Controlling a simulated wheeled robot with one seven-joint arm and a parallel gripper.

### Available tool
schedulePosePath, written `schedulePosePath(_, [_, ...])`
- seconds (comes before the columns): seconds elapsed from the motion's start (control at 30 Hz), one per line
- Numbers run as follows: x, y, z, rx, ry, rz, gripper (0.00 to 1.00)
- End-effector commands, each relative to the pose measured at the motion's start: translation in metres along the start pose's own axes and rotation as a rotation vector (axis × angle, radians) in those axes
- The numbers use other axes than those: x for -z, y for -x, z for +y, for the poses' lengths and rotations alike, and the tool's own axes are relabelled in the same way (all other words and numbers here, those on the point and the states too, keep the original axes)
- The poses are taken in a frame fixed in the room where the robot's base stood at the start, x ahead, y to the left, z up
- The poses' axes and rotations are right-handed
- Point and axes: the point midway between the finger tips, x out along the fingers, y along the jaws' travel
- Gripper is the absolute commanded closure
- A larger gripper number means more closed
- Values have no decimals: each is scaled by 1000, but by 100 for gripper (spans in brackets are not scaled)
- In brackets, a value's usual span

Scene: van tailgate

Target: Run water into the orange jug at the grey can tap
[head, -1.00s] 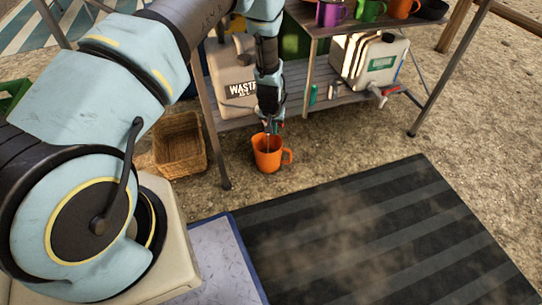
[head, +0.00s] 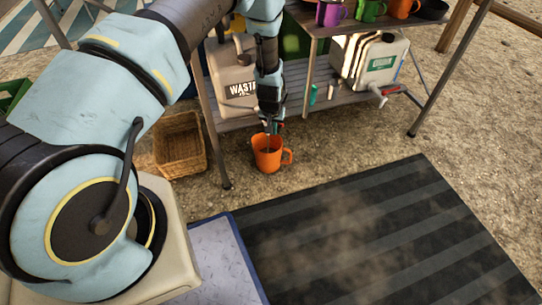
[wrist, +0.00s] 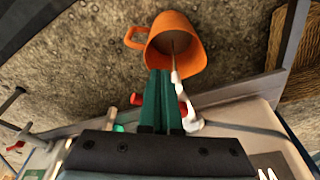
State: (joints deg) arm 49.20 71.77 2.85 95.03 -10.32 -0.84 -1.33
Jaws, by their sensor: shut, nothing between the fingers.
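The orange jug (head: 267,158) stands upright on the ground below the front of the lower shelf; it also shows in the wrist view (wrist: 192,62). A pale can marked WASTE (head: 229,85) stands on that shelf. Its white tap (wrist: 190,124) with a red lever (wrist: 137,99) points toward the jug's open mouth. A thin pale line joins the spout to the dark inside of the jug. The water level is unclear. My gripper (head: 272,128) is shut and empty at the tap, its green fingers (wrist: 160,76) crossing in front of the lever. Contact is unclear.
A second pale can with a green label (head: 380,62) and a red-levered tap stands farther right on the shelf (head: 345,92). A wicker basket (head: 180,145) sits left of the jug. Mugs stand on the upper shelf. A dark striped mat (head: 370,240) lies in front, clear.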

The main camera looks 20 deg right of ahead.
Motion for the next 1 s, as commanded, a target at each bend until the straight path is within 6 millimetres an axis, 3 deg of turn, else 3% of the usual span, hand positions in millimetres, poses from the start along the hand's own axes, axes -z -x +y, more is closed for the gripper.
schedulePosePath(0.17, [2,-1,0,0,0,1,100])
schedulePosePath(0.87, [59,-17,1,0,1,3,100])
schedulePosePath(1.0, [61,-13,1,0,0,2,100])
